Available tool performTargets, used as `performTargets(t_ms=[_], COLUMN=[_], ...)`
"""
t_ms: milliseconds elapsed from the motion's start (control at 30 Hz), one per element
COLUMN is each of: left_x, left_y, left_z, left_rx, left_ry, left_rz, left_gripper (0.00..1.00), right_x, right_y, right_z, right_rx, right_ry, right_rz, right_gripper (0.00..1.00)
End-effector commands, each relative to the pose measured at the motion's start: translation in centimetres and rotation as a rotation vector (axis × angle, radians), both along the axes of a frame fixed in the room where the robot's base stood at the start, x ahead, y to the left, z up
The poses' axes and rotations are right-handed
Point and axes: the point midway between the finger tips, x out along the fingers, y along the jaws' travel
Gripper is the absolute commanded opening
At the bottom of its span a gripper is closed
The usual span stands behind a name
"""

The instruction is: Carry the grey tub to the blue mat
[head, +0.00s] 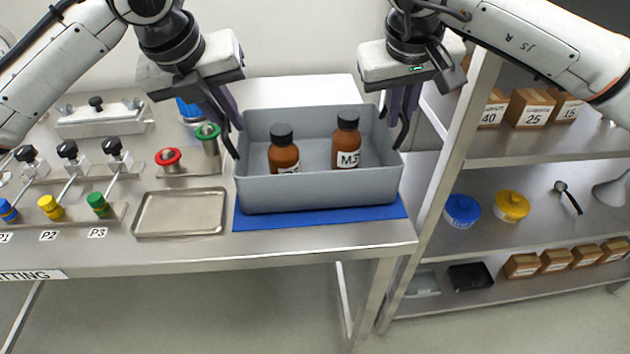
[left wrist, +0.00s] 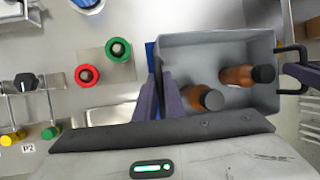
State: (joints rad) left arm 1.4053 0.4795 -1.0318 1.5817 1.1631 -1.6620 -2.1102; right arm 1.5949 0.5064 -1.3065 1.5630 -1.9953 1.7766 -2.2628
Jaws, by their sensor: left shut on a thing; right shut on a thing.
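The grey tub (head: 318,188) is at the right end of the steel bench, over the blue mat (head: 320,216), whose front strip and edges show. I cannot tell whether its base touches the mat. Two brown bottles with black caps, one (head: 284,155) and a labelled one (head: 346,145), stand in it. My left gripper (head: 232,135) is shut on the tub's left handle. My right gripper (head: 398,125) is shut on its right handle. The left wrist view shows the tub (left wrist: 215,50) from above, with the blue mat (left wrist: 151,58) at its left edge.
An empty metal tray (head: 180,212) lies left of the mat. Red (head: 168,158) and green (head: 208,135) knobs stand behind it. Coloured valves with P labels fill the bench's left side. A shelf rack (head: 455,150) with small boxes and lids stands close on the right.

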Motion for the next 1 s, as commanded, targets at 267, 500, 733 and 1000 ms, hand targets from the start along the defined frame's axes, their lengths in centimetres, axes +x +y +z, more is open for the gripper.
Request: performTargets(t_ms=[267,500,733,1000], left_x=[0.0,0.0,-0.8,-3.1], left_y=[0.1,0.0,0.4,1.4], left_z=[-0.7,-0.6,1.5,6.8], left_rx=[0.001,0.0,-0.002,-0.001], left_ry=[0.0,0.0,-0.004,-0.005], left_rz=[0.001,0.0,0.0,0.001], left_gripper=[0.28,0.28,0.28,0.28], right_x=[0.0,0.0,0.0,0.0], right_y=[0.0,0.0,0.0,0.0], right_z=[-0.7,-0.7,-0.7,-0.7], right_rx=[-0.001,0.0,0.0,0.0], right_ry=[0.0,0.0,0.0,0.0], right_rz=[-0.001,0.0,0.0,0.0], right_gripper=[0.28,0.28,0.28,0.28])
